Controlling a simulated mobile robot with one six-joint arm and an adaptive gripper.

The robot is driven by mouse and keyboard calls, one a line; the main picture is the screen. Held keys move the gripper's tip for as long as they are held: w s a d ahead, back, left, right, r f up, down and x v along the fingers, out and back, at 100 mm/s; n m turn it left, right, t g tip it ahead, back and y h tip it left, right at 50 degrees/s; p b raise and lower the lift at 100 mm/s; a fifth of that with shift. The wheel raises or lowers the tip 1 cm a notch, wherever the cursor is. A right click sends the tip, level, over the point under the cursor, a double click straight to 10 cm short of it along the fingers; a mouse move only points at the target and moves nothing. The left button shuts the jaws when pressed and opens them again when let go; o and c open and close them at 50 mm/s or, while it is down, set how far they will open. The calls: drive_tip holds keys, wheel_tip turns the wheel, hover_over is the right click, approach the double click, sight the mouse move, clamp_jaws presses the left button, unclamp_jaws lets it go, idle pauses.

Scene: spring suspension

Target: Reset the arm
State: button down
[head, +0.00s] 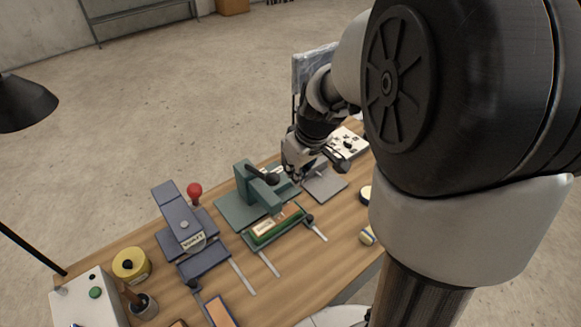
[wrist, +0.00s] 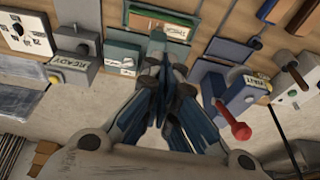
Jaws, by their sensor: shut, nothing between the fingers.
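My gripper (head: 298,172) is at the end of my arm, above the far side of the wooden table (head: 318,268). In the head view it is close beside the green press (head: 243,183), with its fingers pointing down. In the wrist view my gripper (wrist: 161,62) has its fingers together with nothing between them. The green press (wrist: 122,52) lies beyond the fingertips there. The fingers look apart from it, but the exact gap cannot be told. My upper arm hides the right part of the table in the head view.
A blue press (head: 178,222) with a red ball knob (head: 194,189) stands left of the green one. A grey plate (head: 326,187) and a white panel (head: 350,142) lie to the right. A yellow roll (head: 131,264) and a white button box (head: 90,303) are at the left end.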

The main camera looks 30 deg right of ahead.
idle(0.6)
drive_tip(key=s+a+r+m+b, duration=0.1)
drive_tip(key=s+a+r, duration=0.2)
drive_tip(key=s, duration=0.6)
drive_tip(key=s+a+r+m+t+b, duration=0.1)
drive_tip(key=s+a+r+b, duration=0.1)
drive_tip(key=s+a, duration=0.6)
drive_tip(key=shift+s+r+h, duration=0.3)
drive_tip(key=shift+s+r, duration=0.3)
drive_tip(key=shift+s, duration=0.6)
